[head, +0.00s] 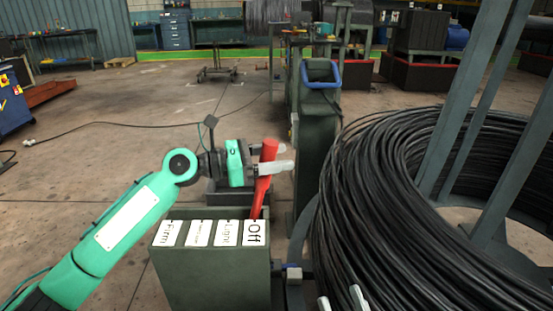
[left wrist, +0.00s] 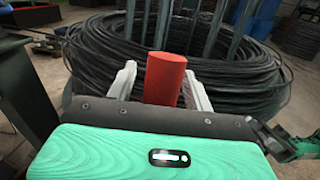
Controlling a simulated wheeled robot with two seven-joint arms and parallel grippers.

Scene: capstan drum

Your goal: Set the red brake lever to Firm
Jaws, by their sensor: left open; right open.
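The red brake lever (head: 263,180) rises from the dark green box (head: 212,271) and leans slightly right at its top. The labels on the box top read, from left to right, "Firm" (head: 168,233), one too small to read, "Light" (head: 227,233) and "Off" (head: 254,233). The lever stands at the "Off" end. My left gripper (head: 276,168) is open with its fingers around the upper lever. In the left wrist view the lever (left wrist: 165,78) stands between the two open fingers. My right gripper (head: 341,300) shows only its open fingertips at the bottom edge.
A large coil of black wire (head: 400,200) with grey uprights fills the right side. A dark green post with a blue-rimmed top (head: 321,75) stands behind the lever. The floor left of the box is mostly clear, with a cable across it.

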